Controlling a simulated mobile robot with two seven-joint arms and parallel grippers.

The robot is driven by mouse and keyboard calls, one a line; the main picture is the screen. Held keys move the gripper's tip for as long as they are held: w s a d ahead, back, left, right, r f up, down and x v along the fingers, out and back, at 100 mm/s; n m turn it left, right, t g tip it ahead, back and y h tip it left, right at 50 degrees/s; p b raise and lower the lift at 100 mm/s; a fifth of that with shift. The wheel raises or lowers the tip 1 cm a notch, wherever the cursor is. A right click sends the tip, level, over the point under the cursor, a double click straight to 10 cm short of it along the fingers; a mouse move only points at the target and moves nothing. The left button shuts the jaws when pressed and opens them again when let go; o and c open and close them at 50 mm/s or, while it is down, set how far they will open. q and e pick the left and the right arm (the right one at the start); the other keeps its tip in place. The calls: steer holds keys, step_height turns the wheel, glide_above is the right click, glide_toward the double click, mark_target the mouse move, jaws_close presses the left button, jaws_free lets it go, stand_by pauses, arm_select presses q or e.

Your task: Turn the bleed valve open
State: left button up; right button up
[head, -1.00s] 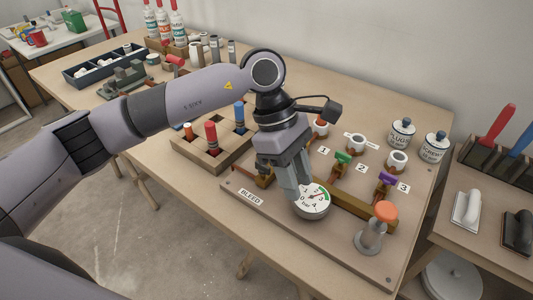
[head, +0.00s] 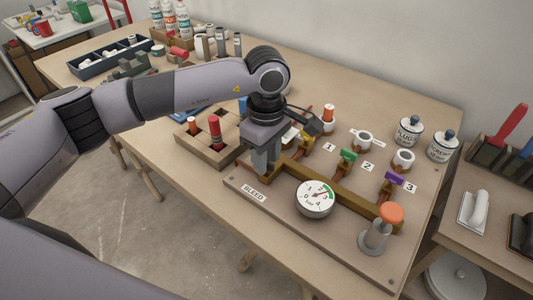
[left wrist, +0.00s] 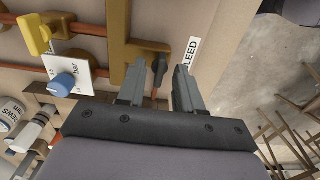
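The bleed valve shows in the left wrist view as a small dark lever (left wrist: 160,66) on the brass manifold, beside the BLEED label (left wrist: 190,50). In the head view my gripper hides the valve, and the BLEED label (head: 254,192) shows just below it. My left gripper (head: 263,165) points down at the left end of the brass manifold (head: 345,194). In the left wrist view the fingers of my left gripper (left wrist: 160,84) are apart, with the lever between or just beyond their tips. Contact cannot be told. My right gripper is not in view.
A white pressure gauge (head: 315,197) stands right of my gripper, and an orange-topped post (head: 390,215) at the board's right end. Green (head: 348,156) and purple (head: 393,178) valve handles sit behind the manifold. A wooden tray (head: 208,148) lies to the left.

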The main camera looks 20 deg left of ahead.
arm_select(q)
jaws_close()
